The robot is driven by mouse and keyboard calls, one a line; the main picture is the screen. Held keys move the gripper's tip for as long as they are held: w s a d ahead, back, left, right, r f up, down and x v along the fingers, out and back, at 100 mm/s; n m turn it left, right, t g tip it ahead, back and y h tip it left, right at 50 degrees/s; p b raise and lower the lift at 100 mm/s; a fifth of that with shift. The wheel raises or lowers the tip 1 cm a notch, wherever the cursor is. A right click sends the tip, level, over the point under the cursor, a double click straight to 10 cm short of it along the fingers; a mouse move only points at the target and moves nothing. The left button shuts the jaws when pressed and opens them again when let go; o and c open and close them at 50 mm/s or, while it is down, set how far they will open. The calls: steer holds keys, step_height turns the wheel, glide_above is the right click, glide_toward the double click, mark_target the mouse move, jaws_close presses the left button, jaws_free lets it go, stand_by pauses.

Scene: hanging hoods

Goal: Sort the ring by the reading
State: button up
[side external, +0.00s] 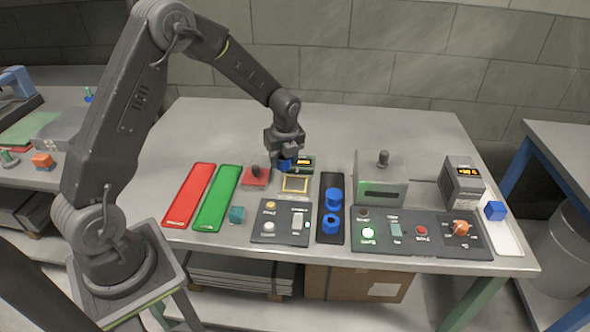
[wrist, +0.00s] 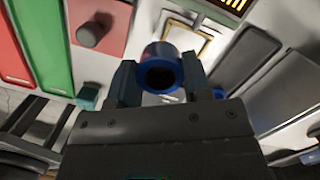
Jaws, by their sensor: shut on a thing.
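My gripper (side external: 287,156) is shut on a blue ring (wrist: 163,69), which sits between the two fingertips in the wrist view, its opening facing the camera. In the side view the held ring (side external: 284,165) is partly hidden by the gripper, just left of a small unit with a lit orange display (side external: 303,163). A gold-framed square pad (side external: 295,184) lies in front of the display. Two more blue rings (side external: 333,195) stand in a long black tray (side external: 331,240). A red tray (side external: 190,195) and a green tray (side external: 216,198) lie empty at left. The display's reading is not legible.
A red block with a dark knob (side external: 256,175) stands left of the pad, and a teal cube (side external: 236,214) in front. A button panel (side external: 280,223), a grey box (side external: 381,180), a control panel (side external: 420,235) and a meter (side external: 461,182) occupy the right. The table's back is clear.

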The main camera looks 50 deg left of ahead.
steer(key=s+a+r, duration=0.5)
steer(key=a, duration=0.2)
steer(key=n, duration=0.3)
glide_above(201, 172)
step_height(201, 172, down, 4)
steer(key=shift+d+f, duration=0.15)
steer(key=shift+f, duration=1.35)
steer(key=shift+d+f, duration=0.15)
steer(key=shift+f, duration=1.35)
steer(key=shift+f, duration=0.5)
steer(key=o, duration=1.1)
steer(key=r, duration=0.4)
steer(key=d+r, duration=0.1)
steer(key=r, duration=0.4)
steer(key=d+r, duration=0.1)
steer(key=r, duration=0.3)
steer(key=shift+d+r, duration=0.1)
steer(key=shift+r, duration=0.25)
